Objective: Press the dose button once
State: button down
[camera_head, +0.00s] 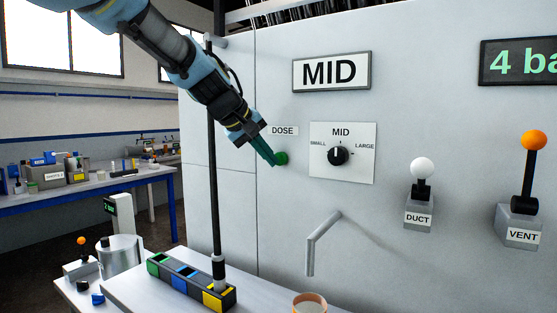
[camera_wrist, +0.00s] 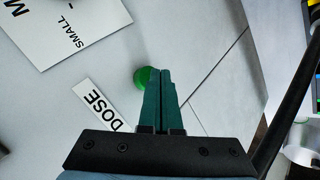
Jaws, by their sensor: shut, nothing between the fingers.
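The green dose button (camera_head: 282,158) sits on the pale panel below the DOSE label (camera_head: 283,131). My gripper (camera_head: 275,163) is shut and empty, with its green fingertips right beside the button's left edge in the head view. In the wrist view the closed fingers (camera_wrist: 160,72) partly cover the button (camera_wrist: 143,77), which shows to their left. The DOSE label also shows in the wrist view (camera_wrist: 102,107). I cannot tell whether the fingertips touch the button.
The selector knob (camera_head: 339,156), marked SMALL, MID and LARGE, is right of the button. DUCT (camera_head: 421,180) and VENT (camera_head: 523,205) levers stand further right. A block with coloured squares (camera_head: 190,282) lies below.

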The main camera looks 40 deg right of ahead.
jog(key=shift+w+d+p, duration=0.1)
jog(key=shift+d+p, duration=0.2)
jog(key=shift+d, duration=0.2)
dwell(0.7)
jog(key=shift+a, duration=0.1)
jog(key=shift+s+a+b, duration=0.25)
jog(key=shift+a+b, duration=0.4)
jog(key=shift+a, duration=0.15)
jog(key=a+b, duration=0.1)
jog(key=a, duration=0.1)
jog(key=s+a+b, duration=0.1)
jog(key=a+b, duration=0.1)
jog(key=a, duration=0.1)
jog(key=shift+s, duration=0.1)
jog(key=shift+d, duration=0.1)
dwell(0.9)
